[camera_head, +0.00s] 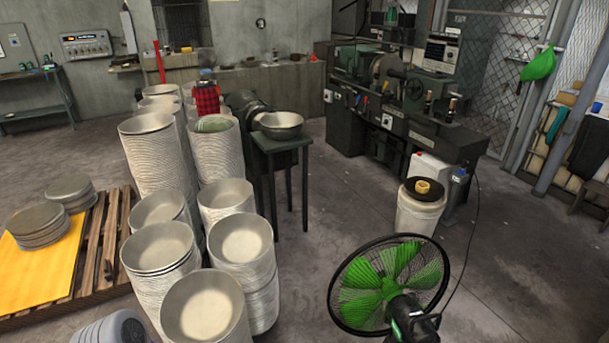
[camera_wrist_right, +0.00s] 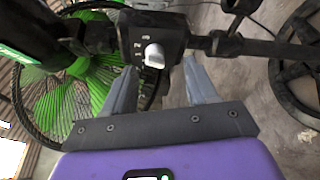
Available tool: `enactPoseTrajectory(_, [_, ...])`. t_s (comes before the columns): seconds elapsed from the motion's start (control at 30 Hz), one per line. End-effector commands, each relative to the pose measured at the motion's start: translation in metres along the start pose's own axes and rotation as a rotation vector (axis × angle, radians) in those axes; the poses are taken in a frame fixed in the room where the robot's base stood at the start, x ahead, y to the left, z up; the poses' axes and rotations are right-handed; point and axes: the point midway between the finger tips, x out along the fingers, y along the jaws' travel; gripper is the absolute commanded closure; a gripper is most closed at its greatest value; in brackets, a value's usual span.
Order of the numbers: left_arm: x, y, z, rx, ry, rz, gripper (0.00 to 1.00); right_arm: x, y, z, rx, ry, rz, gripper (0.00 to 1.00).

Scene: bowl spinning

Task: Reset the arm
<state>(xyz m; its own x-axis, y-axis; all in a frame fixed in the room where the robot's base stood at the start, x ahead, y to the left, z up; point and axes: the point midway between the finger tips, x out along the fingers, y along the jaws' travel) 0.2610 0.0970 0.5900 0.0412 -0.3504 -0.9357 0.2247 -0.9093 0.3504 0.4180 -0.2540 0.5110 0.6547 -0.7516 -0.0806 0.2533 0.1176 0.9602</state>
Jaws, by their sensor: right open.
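My right gripper (camera_wrist_right: 160,66) shows in the right wrist view, its two grey fingers spread apart with nothing held between them. The fan's black control box (camera_wrist_right: 153,40), with a light knob, lies just beyond the fingertips; I cannot tell whether they touch it. In the head view the green-bladed fan (camera_head: 385,285) stands at the bottom, right of centre. No gripper shows in the head view, and my left gripper is in neither view. A metal bowl (camera_head: 280,124) sits on a small dark stand (camera_head: 282,145) near the machine.
Tall stacks of metal bowls (camera_head: 160,165) fill the left middle. A wooden pallet (camera_head: 105,240) with round plates is at the left. A white bucket (camera_head: 420,212) stands beyond the fan, near a lathe (camera_head: 400,100). Floor between the stacks and fan is clear.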

Motion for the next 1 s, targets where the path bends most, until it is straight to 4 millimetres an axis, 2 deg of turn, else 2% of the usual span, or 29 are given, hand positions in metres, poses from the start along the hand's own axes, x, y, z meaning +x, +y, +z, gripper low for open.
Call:
enactPoseTrajectory(0.07, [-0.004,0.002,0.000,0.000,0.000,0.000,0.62,0.001,-0.007,0.028,-0.041,-0.113,-0.109,0.43])
enactPoseTrajectory(0.17, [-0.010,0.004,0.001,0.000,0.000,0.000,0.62,-0.015,-0.027,0.080,-0.111,-0.317,-0.360,0.43])
enactPoseTrajectory(0.2, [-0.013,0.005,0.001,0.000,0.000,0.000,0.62,-0.029,-0.035,0.102,-0.132,-0.400,-0.487,0.43])
enactPoseTrajectory(0.27, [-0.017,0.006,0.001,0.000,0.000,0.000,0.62,-0.058,-0.046,0.127,-0.143,-0.508,-0.692,0.43])
enactPoseTrajectory(0.3, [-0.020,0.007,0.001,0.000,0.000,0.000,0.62,-0.081,-0.051,0.139,-0.136,-0.566,-0.829,0.43])
enactPoseTrajectory(0.37, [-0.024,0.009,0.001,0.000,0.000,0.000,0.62,-0.116,-0.054,0.150,-0.104,-0.632,-1.032,0.43])
enactPoseTrajectory(0.4, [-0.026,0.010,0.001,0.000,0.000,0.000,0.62,-0.140,-0.054,0.152,-0.068,-0.661,-1.163,0.43])
enactPoseTrajectory(0.47, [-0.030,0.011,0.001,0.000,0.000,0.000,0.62,-0.174,-0.049,0.147,0.009,-0.687,-1.349,0.43])
enactPoseTrajectory(0.53, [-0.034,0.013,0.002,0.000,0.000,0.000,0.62,-0.208,-0.036,0.134,0.134,-0.690,-1.542,0.43])
enactPoseTrajectory(0.6, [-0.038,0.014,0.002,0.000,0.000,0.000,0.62,-0.232,-0.018,0.114,0.288,-0.665,-1.697,0.43])
enactPoseTrajectory(0.67, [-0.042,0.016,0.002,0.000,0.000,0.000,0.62,-0.244,0.001,0.094,0.442,-0.628,-1.795,0.43])
enactPoseTrajectory(0.73, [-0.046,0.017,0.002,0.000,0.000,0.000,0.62,-0.248,0.026,0.072,0.631,-0.571,-1.860,0.43])
enactPoseTrajectory(0.8, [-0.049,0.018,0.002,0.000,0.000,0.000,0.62,-0.242,0.051,0.055,0.812,-0.513,-1.875,0.43])
enactPoseTrajectory(0.9, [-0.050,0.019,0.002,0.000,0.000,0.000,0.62,-0.233,0.077,0.044,0.986,-0.448,-1.851,0.43])
enactPoseTrajectory(1.0, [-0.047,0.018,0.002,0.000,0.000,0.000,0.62,-0.230,0.092,0.043,1.060,-0.413,-1.830,0.43])
